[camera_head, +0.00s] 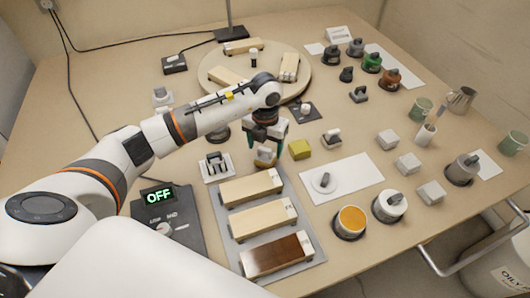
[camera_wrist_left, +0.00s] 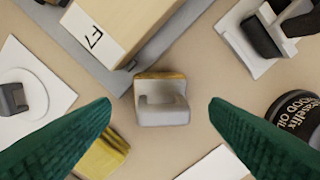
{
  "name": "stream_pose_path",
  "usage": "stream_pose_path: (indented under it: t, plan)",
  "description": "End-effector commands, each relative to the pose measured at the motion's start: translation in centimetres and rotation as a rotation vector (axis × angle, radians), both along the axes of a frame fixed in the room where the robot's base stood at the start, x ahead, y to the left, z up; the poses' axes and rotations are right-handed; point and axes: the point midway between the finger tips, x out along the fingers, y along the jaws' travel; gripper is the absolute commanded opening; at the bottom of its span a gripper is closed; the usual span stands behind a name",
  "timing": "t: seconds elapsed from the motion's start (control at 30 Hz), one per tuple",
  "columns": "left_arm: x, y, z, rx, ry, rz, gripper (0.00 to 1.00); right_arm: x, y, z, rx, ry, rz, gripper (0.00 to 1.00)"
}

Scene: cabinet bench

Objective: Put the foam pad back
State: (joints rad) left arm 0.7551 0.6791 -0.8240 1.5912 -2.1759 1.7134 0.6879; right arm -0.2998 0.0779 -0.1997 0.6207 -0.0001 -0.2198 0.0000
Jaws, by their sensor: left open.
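A small block with a grey handle-like top and a tan-brown layer (camera_head: 265,157) stands on the bench beside the grey tray; it may be the foam pad. In the left wrist view the block (camera_wrist_left: 162,108) sits centred between the fingertips. A yellow-green block (camera_head: 300,149), which could also be a pad, lies just right of it; its yellow surface (camera_wrist_left: 104,157) is partly hidden by a finger. My left gripper (camera_head: 267,145) is open above the small block, its green fingers apart on either side (camera_wrist_left: 160,104). My right gripper is not in view.
The grey tray (camera_head: 229,229) holds cream blocks and one brown-topped block. A black device reading OFF (camera_head: 168,222) stands left of it. A white sheet (camera_head: 357,172), an orange-filled pot (camera_head: 350,219) and several grey blocks lie right. A round board (camera_head: 218,63) is behind.

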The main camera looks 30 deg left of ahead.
Motion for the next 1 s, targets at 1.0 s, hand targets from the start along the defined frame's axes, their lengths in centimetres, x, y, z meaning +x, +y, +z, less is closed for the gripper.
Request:
stream_pose_path:
  t: [1.0]
  plan:
    - [0.0,0.0,8.3,0.001,0.000,0.000,0.70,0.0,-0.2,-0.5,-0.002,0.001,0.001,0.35]
